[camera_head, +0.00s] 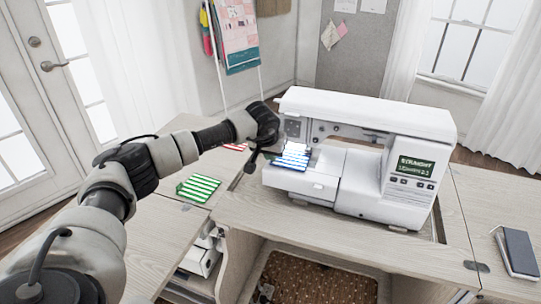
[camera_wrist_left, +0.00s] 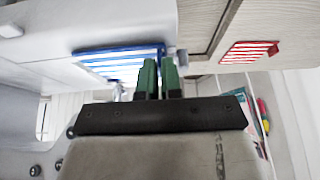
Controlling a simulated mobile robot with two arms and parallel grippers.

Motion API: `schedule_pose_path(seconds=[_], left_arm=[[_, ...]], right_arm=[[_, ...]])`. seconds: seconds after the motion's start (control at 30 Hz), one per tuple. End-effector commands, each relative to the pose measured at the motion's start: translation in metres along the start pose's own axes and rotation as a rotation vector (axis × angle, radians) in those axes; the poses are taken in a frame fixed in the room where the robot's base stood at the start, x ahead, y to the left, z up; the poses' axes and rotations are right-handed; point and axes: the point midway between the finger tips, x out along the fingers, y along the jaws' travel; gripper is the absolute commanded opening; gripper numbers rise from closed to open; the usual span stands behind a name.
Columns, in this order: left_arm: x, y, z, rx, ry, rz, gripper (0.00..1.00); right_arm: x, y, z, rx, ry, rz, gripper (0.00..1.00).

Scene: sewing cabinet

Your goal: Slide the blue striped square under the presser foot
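The blue striped square (camera_head: 291,160) lies on the left part of the bed of the white sewing machine (camera_head: 365,115), in bright light below the machine's head. It also shows in the left wrist view (camera_wrist_left: 108,56). My left gripper (camera_wrist_left: 160,68) has green fingers close together with a narrow gap, overlapping the square's edge in the wrist view. I cannot tell whether they touch it or pinch it. In the head view the left wrist is at the machine's left end, beside the square. The presser foot cannot be made out clearly. My right gripper is not in view.
A green striped square (camera_head: 199,188) lies on the left table section. A red striped square (camera_head: 235,147) lies farther back, partly hidden by my arm. A dark notebook (camera_head: 519,252) is at the right. The tabletop (camera_head: 330,232) in front of the machine is clear.

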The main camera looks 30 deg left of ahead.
Motion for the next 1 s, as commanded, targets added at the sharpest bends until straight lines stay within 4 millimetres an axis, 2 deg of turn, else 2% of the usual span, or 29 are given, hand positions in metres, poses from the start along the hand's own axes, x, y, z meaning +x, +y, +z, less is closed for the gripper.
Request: schedule_pose_path(seconds=[0.37,0.6,0.87,1.0], left_arm=[[0.000,0.000,0.000,0.000,0.000,0.000,0.00],[0.000,0.000,0.000,0.000,0.000,0.000,0.35],[-0.001,0.000,0.000,0.000,0.000,0.000,0.35],[-0.013,-0.001,-0.001,0.000,0.003,0.001,0.35]], right_arm=[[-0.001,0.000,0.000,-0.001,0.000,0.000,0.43],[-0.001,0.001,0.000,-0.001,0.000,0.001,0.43],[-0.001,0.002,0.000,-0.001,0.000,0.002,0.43],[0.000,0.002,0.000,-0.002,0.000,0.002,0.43]])
